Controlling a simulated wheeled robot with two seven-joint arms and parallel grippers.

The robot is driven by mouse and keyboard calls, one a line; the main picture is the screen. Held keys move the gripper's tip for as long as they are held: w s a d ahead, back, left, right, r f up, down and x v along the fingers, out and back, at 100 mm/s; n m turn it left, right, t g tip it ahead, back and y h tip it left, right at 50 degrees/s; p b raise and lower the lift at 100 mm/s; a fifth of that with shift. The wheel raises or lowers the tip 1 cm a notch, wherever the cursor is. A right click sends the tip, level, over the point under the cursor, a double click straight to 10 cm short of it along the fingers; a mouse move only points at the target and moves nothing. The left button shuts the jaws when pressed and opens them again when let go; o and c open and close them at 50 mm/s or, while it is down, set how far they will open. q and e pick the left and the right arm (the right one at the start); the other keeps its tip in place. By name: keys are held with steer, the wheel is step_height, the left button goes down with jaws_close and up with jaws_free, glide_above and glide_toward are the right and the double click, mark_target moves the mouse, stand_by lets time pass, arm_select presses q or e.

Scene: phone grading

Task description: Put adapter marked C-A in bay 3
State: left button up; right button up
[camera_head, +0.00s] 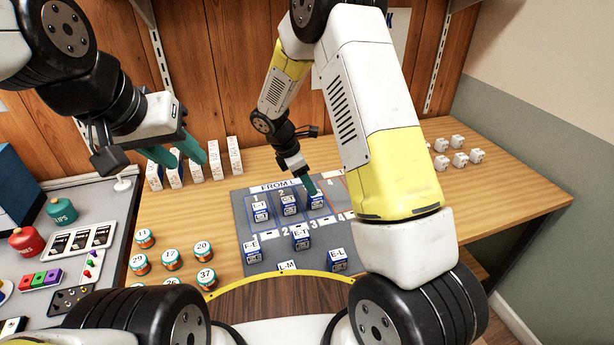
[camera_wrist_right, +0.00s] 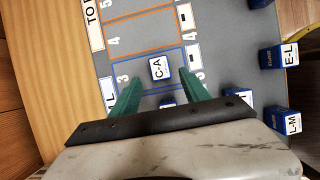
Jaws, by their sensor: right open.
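The blue adapter with the white C-A label (camera_wrist_right: 158,68) stands in the blue-outlined bay 3 on the grey mat (camera_wrist_right: 222,62). In the head view this adapter (camera_head: 316,202) is beneath the right fingertips. My right gripper (camera_wrist_right: 160,78) is open, with its green fingers on either side of bay 3. The adapter shows between and just beyond the fingertips, with no finger closed on it. My left gripper (camera_head: 190,158) is raised over the table's left side, its green fingers apart and empty.
Adapters stand in bay 1 (camera_head: 261,212) and bay 2 (camera_head: 290,206). F-E (camera_head: 252,250), E-T (camera_head: 301,240) and E-L (camera_head: 337,260) stand in front of the bays. Numbered jars (camera_head: 171,260) are to the left. Bay 4 (camera_wrist_right: 140,38) looks empty.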

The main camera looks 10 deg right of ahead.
steer(key=s+d+r+m+t+y, duration=0.15)
steer(key=s+r+m, duration=0.35)
steer(key=r, duration=0.5)
steer(key=s+d+r+m+y, duration=0.2)
steer(key=s+r+m, duration=0.3)
steer(key=r, duration=0.6)
steer(key=s+r+m+t+y, duration=0.1)
steer(key=s+r+m+t, duration=0.1)
steer(key=s, duration=0.5)
steer(key=s+d+r+m+t+y, duration=0.1)
steer(key=s+r+m+t+y, duration=0.1)
steer(key=s+r+m, duration=0.3)
steer(key=shift+s+d+m, duration=0.3)
steer(key=shift+s+m, duration=1)
steer(key=shift+s, duration=0.45)
